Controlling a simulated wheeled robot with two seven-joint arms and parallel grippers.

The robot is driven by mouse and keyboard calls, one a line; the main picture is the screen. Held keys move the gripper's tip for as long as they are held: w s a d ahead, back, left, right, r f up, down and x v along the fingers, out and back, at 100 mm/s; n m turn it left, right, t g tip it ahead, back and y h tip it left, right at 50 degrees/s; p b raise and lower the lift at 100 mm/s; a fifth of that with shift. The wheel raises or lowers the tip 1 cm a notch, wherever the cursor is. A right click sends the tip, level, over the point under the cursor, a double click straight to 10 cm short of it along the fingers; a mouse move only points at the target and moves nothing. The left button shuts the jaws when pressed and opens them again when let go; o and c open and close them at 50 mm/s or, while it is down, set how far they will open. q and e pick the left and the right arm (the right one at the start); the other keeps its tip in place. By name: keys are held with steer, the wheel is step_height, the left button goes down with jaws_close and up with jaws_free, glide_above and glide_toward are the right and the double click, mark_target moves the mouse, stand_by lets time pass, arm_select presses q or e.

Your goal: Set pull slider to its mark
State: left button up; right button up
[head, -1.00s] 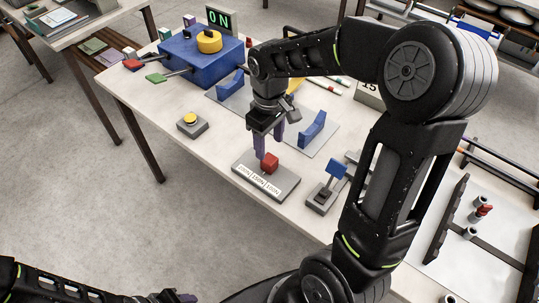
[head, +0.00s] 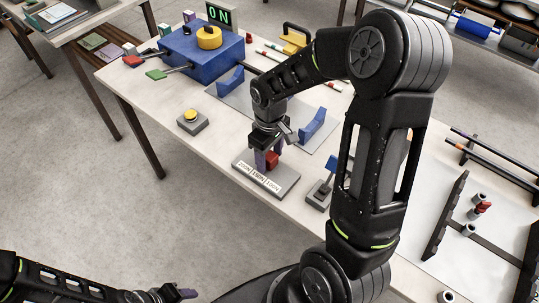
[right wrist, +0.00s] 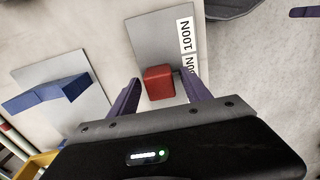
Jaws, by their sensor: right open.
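The pull slider is a red block (head: 272,161) on a grey base plate (head: 283,188) near the table's front edge. A white label strip (head: 258,176) with several force values, 100N among them, runs along the plate. My right gripper (head: 266,160) is open and low over the plate, fingers down. In the right wrist view the red block (right wrist: 159,82) sits between the two purple fingertips, with a gap visible on each side. My left gripper (head: 178,295) is at the bottom edge, away from the table; its jaw opening is unclear.
A blue lever switch (head: 334,169) stands close right of the plate. A yellow button (head: 190,115) is to the left. A blue cradle (head: 313,127) and a blue machine (head: 200,60) with an ON display (head: 218,16) are behind. The table is bare between button and plate.

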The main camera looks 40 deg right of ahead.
steer(key=shift+c, duration=0.4)
jaws_close()
stand_by(0.9)
